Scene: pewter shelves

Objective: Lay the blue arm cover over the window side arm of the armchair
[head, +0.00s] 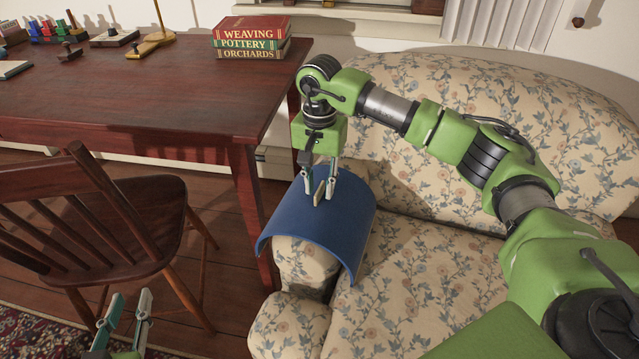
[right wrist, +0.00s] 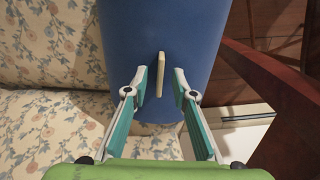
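The blue arm cover (head: 322,226) is a curved sheet. It lies arched over the armchair's (head: 425,265) floral arm on the left (head: 303,262), beside the desk, with its edges hanging down both sides. A small pale tab stands up from the cover's top (right wrist: 160,75). My right gripper (head: 319,194) points down over the cover, open, with its fingers on either side of the tab and gaps showing between (right wrist: 161,92). My left gripper (head: 127,305) is open and empty at the lower left, away from the cover.
A dark red desk (head: 150,95) stands left of the armchair, with a stack of books (head: 250,38) at its back right corner and small items along the back. A wooden chair (head: 110,230) stands before it. A window sill (head: 345,10) is behind.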

